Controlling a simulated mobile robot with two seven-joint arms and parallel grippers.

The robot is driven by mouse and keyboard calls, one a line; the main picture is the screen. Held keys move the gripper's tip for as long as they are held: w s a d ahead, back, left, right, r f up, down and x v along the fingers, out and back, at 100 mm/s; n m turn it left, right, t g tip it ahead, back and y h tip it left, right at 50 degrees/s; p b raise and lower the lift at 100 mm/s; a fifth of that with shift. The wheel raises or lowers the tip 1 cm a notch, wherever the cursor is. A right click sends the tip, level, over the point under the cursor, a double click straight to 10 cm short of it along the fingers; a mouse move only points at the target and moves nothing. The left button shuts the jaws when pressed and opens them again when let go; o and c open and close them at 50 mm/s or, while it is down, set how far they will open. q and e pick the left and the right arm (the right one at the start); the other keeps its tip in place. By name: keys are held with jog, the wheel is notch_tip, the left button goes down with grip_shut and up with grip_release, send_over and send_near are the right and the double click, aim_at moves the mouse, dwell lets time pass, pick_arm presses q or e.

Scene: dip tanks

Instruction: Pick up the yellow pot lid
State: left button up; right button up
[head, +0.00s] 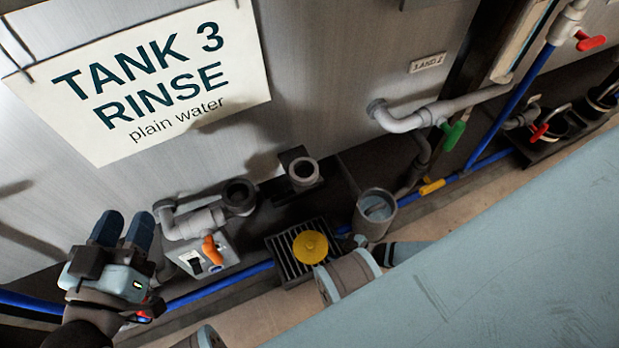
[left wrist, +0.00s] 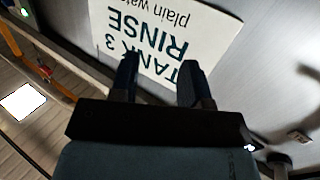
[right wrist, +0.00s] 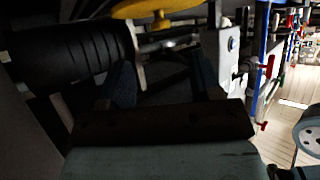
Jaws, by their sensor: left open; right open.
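The yellow pot lid (head: 310,246) lies on a dark slatted grate (head: 281,268) near the middle of the head view. The lid's yellow edge also shows at the top of the right wrist view (right wrist: 150,8). My right gripper (head: 349,243) is just right of the lid in the head view, mostly hidden by the cylinder and grey surface in front. In the right wrist view its open fingers (right wrist: 163,80) have the lid beyond their tips; no hold on it shows. My left gripper (head: 122,230) is open and empty at the far left, before the tank wall; its fingers also show in the left wrist view (left wrist: 160,78).
A grey cup (head: 375,226) stands right of the grate, close to my right gripper. A pale cylinder (head: 350,277) is in front. A valve box (head: 198,262) and pipes stand left. A large grey surface (head: 520,240) covers the lower right.

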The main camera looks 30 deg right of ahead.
jog(key=b+x, duration=0.1)
jog(key=x, duration=0.2)
jog(key=shift+w, duration=0.1)
jog(key=b+x, duration=0.3)
jog(key=x, duration=0.2)
jog(key=shift+w+a, duration=0.1)
jog(key=shift+a, duration=0.05)
jog(key=c, duration=0.9)
pick_arm(q)
jog(key=w+m, duration=0.1)
jog(key=w+a+m+t, duration=0.1)
jog(key=m, duration=0.1)
jog(key=shift+a+r+h, duration=0.15)
jog(key=shift+r+h, duration=0.2)
jog(key=shift+h, duration=0.05)
pick_arm(e)
jog(key=shift+c, duration=0.6)
pick_arm(q)
jog(key=shift+w, duration=0.1)
pick_arm(e)
jog(key=shift+r, duration=0.15)
